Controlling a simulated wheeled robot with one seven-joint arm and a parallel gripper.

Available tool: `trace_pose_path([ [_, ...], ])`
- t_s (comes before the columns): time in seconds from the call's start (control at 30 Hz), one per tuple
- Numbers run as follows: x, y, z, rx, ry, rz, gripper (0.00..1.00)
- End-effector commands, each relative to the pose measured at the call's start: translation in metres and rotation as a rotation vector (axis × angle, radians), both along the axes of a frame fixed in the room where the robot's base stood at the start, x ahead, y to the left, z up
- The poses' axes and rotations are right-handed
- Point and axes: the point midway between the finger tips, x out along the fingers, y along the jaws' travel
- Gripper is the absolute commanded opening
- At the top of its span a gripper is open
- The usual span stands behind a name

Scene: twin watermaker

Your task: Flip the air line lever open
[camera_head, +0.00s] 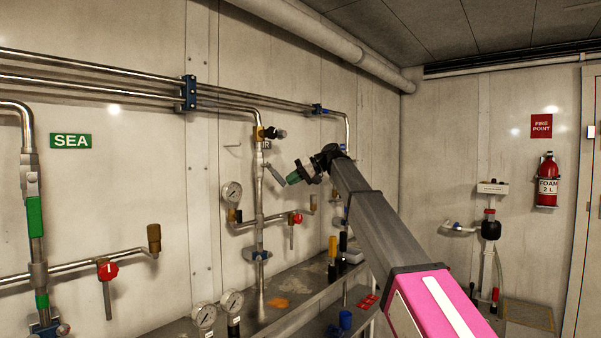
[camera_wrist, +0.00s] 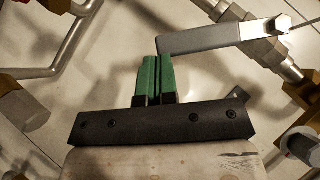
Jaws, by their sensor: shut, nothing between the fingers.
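The air line (camera_head: 260,205) is a vertical metal pipe on the left wall, below a partly hidden label ending in R (camera_head: 266,145). Its lever (camera_head: 275,174) is a flat grey bar slanting down and right from the pipe. In the wrist view the lever (camera_wrist: 215,40) runs from a bolt at upper right to a free end near the middle. My gripper (camera_head: 289,179) has green fingers, pressed together and empty. In the wrist view the fingertips (camera_wrist: 163,58) are right at the lever's free end. I cannot tell whether they touch it.
A pressure gauge (camera_head: 232,192) and a red-handled valve (camera_head: 296,218) sit close to the air line. A workbench (camera_head: 290,300) with bottles and gauges stands below. The SEA pipe (camera_head: 33,190) is at far left. A fire extinguisher (camera_head: 547,180) hangs on the far wall.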

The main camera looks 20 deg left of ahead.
Motion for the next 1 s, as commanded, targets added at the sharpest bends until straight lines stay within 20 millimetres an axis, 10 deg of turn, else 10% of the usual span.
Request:
trace_pose_path([
  [1.0,-0.065,0.029,-0.060,0.275,0.663,0.000,0.00],
])
